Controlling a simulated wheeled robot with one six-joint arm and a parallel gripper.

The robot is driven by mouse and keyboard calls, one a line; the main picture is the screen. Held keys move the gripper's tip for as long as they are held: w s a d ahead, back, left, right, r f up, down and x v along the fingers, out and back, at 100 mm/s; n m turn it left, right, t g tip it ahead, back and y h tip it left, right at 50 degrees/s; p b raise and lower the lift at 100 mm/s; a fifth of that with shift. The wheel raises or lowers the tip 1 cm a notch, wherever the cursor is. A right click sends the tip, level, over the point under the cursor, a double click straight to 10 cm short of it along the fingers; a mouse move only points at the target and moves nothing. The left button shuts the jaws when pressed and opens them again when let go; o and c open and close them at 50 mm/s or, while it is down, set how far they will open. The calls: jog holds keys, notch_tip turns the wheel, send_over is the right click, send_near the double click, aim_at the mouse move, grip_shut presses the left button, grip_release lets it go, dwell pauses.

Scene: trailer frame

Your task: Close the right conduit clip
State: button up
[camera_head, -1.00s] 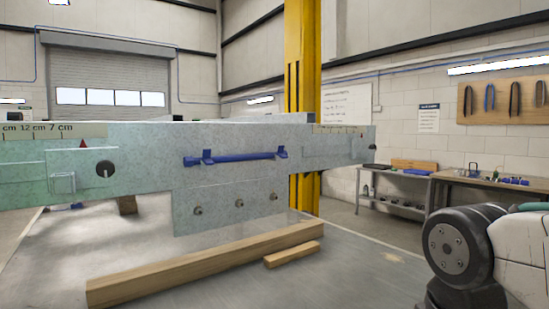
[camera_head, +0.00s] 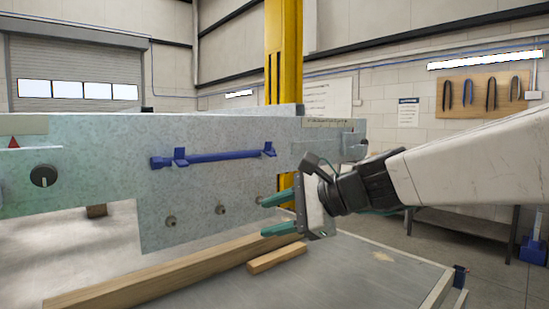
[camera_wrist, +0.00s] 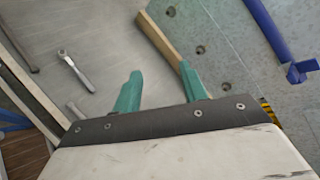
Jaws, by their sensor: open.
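A blue conduit (camera_head: 220,157) runs across the grey metal trailer frame (camera_head: 100,150). The right conduit clip (camera_head: 269,149) is a small blue piece at the conduit's right end, with its flap standing up. The left clip (camera_head: 180,157) looks the same. My gripper (camera_head: 268,215) has green fingers, is open and empty, and is below the right clip, in front of the frame's lower edge. In the wrist view the fingers (camera_wrist: 160,88) are spread apart, and a blue clip (camera_wrist: 300,71) with part of the conduit shows at the upper right.
Wooden beams (camera_head: 170,272) lie on the grey table below the frame. Bolts (camera_head: 221,209) stick out of the plate under the conduit. A wrench (camera_wrist: 76,71) lies on a surface in the wrist view. A yellow column (camera_head: 283,55) stands behind.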

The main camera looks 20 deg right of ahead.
jog(key=w+d+r+m+t, duration=0.4)
jog(key=w+r+m, duration=0.1)
jog(key=w+m, duration=0.2)
jog(key=m+t+h, duration=0.3)
jog(key=m, duration=0.5)
send_near(274, 155)
jog(key=w, duration=0.2)
jog(key=x, duration=0.7)
jog(key=shift+w+a, duration=0.2)
jog(key=shift+a, duration=0.2)
jog(key=shift+c, duration=0.3)
grip_shut()
